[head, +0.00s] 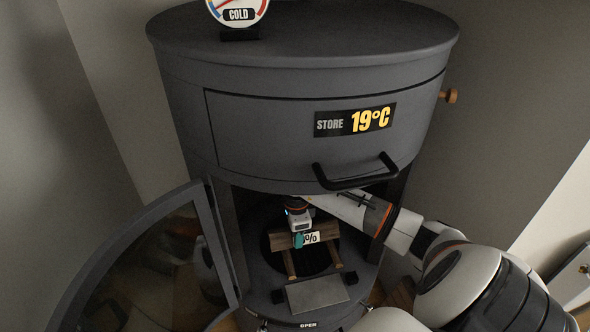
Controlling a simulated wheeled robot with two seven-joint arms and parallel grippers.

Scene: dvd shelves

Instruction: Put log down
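A brown log (279,242) lies across the opening of a dark grey stove, at the level of the wooden-looking rails (290,264) in its chamber. A white label with a percent sign is in front of its right part. My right gripper (298,240) reaches into the chamber from the right and is at the log from above. One teal finger shows against the log's front; the other finger is hidden. I cannot tell whether it grips the log, or whether the log rests on the rails. My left gripper is not in view.
The stove's glass door (150,262) stands open to the left. A drawer front with a black handle (355,179) overhangs the chamber. A grey plate (317,293) sits at the chamber's front. A round gauge (238,12) stands on top.

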